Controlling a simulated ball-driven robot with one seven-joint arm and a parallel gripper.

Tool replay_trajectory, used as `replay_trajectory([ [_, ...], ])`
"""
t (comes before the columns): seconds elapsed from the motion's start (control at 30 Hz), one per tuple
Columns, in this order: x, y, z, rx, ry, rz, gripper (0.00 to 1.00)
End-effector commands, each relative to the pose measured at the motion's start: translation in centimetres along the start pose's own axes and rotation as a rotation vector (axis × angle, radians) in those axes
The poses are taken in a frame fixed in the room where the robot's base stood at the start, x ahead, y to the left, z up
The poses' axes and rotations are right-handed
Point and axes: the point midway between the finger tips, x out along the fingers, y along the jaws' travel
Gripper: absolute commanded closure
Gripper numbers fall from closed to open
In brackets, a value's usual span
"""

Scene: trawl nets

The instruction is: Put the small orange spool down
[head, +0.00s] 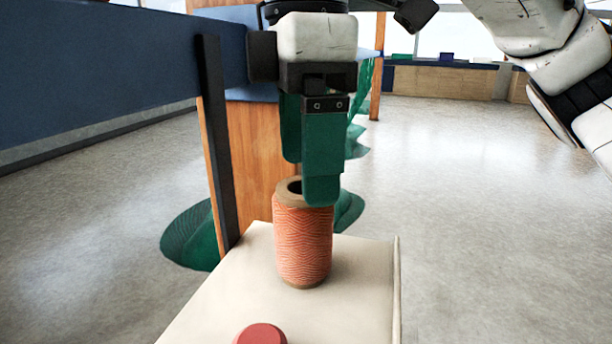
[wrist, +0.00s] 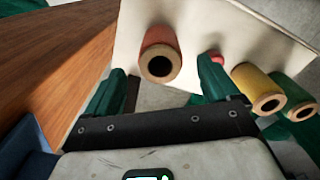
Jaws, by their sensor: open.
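The small orange spool (head: 303,245) stands upright on a cream-coloured board (head: 228,292) in the head view. My gripper (head: 306,182) has green fingers and points down at the spool's top; the nearer fingertip covers part of its upper rim. In the wrist view the orange spool (wrist: 162,37) shows in the gap between the two spread fingers (wrist: 162,66), with its hollow end facing the camera. My gripper is open. Whether a finger touches the spool cannot be told.
A red round-topped thing (head: 260,334) sits at the board's near end. A yellow spool (wrist: 251,79) and a green spool (wrist: 298,100) stand further along in the wrist view. A wooden panel (head: 262,150) with a dark post and green netting (head: 192,237) are close behind. Open floor lies right.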

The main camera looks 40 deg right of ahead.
Motion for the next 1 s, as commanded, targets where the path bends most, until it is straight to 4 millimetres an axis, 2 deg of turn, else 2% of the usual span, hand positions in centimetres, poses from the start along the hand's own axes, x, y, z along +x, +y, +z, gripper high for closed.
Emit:
replay_trajectory([
  [0.03,-1.6,0.0,-0.1,0.000,0.002,0.001,0.12],
  [0.1,-3.0,0.0,0.0,0.001,0.000,0.001,0.12],
  [0.33,-6.0,0.0,0.0,0.001,-0.001,0.000,0.12],
  [0.5,-6.7,0.0,0.0,0.000,0.000,0.000,0.12],
  [1.0,-6.6,0.0,0.0,0.000,0.000,-0.001,0.12],
])
